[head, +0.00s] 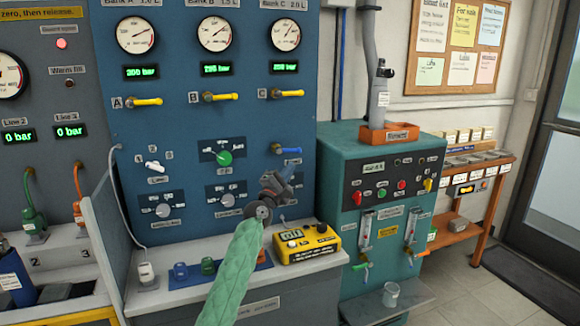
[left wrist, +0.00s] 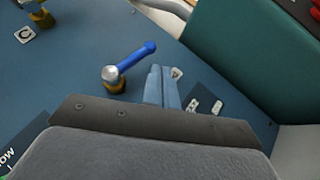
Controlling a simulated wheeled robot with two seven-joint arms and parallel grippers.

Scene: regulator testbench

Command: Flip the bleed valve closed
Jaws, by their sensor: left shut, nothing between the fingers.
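A valve with a blue lever (head: 289,150), which I take to be the bleed valve, sits on the blue panel (head: 130,75) right of the green knob. In the head view its lever lies about level, pointing right. In the left wrist view the blue lever (left wrist: 138,56) extends from a round metal hub on a brass body. My left gripper (head: 287,170) is just below the lever in the head view. Its fingers (left wrist: 162,72) are shut with nothing between them, beside the lever and seemingly apart from it. My right gripper is not in view.
Several yellow-levered valves (head: 221,97) line the panel above. A yellow meter (head: 307,243) stands on the bench below my left gripper. A teal cabinet (head: 350,150) stands close on the right. Small coloured items (head: 208,266) sit on the bench to the left.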

